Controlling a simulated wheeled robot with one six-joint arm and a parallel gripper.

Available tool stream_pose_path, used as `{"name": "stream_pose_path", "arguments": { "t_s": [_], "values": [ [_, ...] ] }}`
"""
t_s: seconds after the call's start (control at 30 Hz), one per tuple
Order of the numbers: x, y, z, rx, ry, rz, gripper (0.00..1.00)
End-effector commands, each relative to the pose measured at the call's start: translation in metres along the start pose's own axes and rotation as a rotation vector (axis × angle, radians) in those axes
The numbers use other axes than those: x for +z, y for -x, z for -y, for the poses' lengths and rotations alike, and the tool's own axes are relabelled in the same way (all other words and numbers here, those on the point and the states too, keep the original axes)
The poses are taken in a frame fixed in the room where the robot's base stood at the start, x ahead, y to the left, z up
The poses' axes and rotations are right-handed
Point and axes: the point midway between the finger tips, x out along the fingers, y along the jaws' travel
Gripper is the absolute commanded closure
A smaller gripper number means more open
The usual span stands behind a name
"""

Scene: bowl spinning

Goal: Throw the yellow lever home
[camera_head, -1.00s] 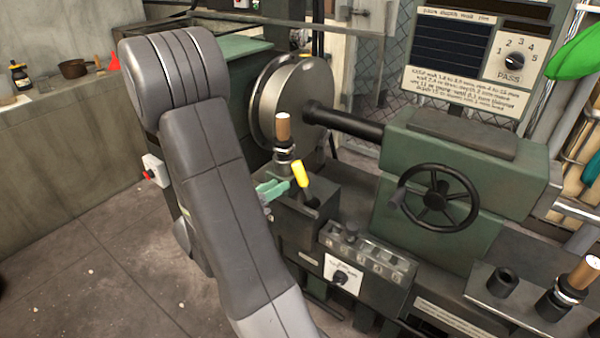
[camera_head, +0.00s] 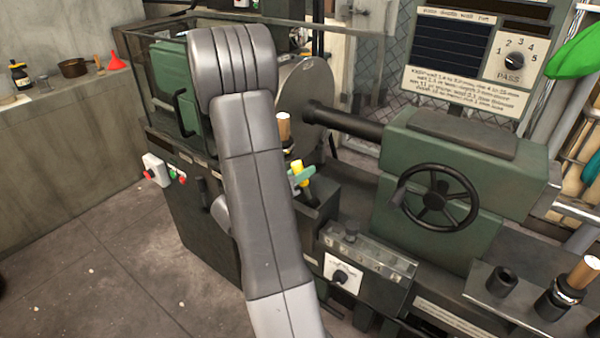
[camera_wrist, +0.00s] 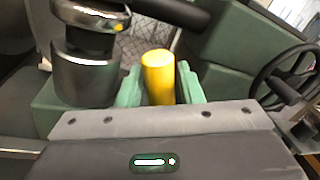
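The yellow lever (camera_head: 299,173) stands tilted on the machine's dark block, its top leaning to the left in the head view. In the wrist view its yellow grip (camera_wrist: 158,77) is upright between the two green fingers of my gripper (camera_wrist: 160,86). One finger is close on each side of the grip. I cannot tell whether they press on it or leave a thin gap. In the head view my gripper (camera_head: 301,178) is at the lever, partly hidden behind my arm. The lever's lower end is mostly hidden in the wrist view.
A wooden-topped metal post (camera_head: 284,128) stands close behind the lever; its chrome collar (camera_wrist: 88,14) is near at left in the wrist view. A round metal disc (camera_head: 308,100) and shaft are behind. A black handwheel (camera_head: 436,198) is to the right.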

Motion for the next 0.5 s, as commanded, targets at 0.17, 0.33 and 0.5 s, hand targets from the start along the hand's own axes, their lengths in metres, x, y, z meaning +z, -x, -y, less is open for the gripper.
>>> {"name": "stream_pose_path", "arguments": {
  "t_s": [0.17, 0.33, 0.5],
  "values": [
    [0.0000, 0.0001, -0.0001, 0.000, 0.000, 0.000, 0.71],
    [0.0000, 0.0002, -0.0001, 0.000, 0.000, 0.000, 1.00],
    [-0.0001, 0.0002, 0.0000, 0.000, -0.003, 0.000, 1.00]
  ]
}}
